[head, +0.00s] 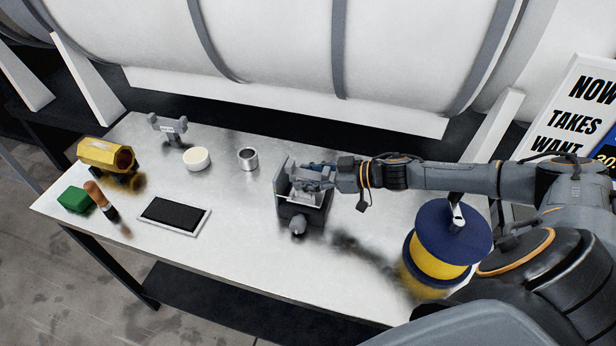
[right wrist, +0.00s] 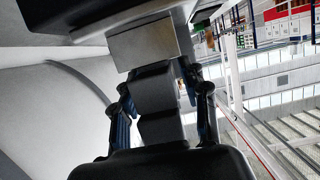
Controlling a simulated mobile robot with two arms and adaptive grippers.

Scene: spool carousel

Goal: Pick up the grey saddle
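A grey piece (right wrist: 155,90), which looks like the grey saddle, is between my right gripper's fingers in the right wrist view. In the head view my right gripper (head: 318,178) is at the open-topped dark grey fixture (head: 303,213) in the middle of the table and partly covers what is inside. Its fingers (right wrist: 165,100) stand on either side of the grey piece, very close; I cannot tell whether they press on it. The piece's lower part is hidden. My left gripper is not in view.
On the metal table (head: 240,235) stand a blue-and-yellow spool (head: 445,235) at right, a metal cup (head: 248,158), a white round tub (head: 196,159), a light grey two-pronged bracket (head: 168,128), a yellow hexagonal part (head: 100,152), a green block (head: 75,199) and a black-topped tray (head: 174,215).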

